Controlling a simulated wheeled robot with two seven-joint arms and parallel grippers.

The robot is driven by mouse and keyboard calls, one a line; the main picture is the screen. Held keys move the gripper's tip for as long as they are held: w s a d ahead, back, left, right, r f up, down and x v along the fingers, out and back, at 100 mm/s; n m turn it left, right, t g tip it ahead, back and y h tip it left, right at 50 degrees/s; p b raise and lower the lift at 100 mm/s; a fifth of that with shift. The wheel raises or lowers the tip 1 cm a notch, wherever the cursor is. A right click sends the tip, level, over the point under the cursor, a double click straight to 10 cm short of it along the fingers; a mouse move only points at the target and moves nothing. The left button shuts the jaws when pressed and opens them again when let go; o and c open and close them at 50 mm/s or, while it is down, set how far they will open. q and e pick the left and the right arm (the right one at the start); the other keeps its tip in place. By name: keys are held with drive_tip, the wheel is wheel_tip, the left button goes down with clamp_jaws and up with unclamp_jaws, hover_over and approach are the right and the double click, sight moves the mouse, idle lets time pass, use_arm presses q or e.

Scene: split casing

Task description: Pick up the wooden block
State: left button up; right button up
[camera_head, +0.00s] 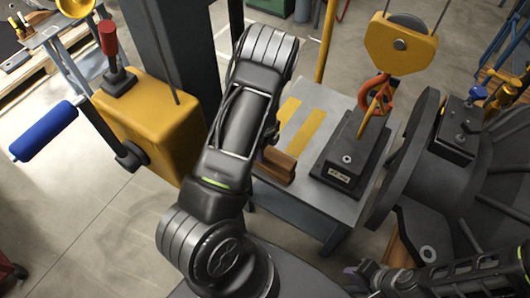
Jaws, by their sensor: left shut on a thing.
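The wooden block (277,168) is brown and shows just right of my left arm, at the near left part of the grey table (328,103). My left gripper (268,156) is shut on the block, though my own arm hides most of the fingers. I cannot tell whether the block touches the tabletop or is a little above it. My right gripper (362,274) is low at the right, away from the block, and its finger opening is not clear.
A dark labelled weight (344,158) sits on the table under an orange hook (376,90) and yellow pulley block (400,44). A large dark round casing (404,150) stands right of the table. A yellow box with levers (150,122) stands left.

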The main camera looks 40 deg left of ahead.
use_arm(q)
clamp_jaws()
drive_tip(key=shift+w+r, duration=0.1)
drive_tip(key=shift+r, duration=0.05)
idle(0.4)
wheel_tip(320, 180, up, 10)
drive_tip(key=shift+f, duration=0.1)
idle(0.7)
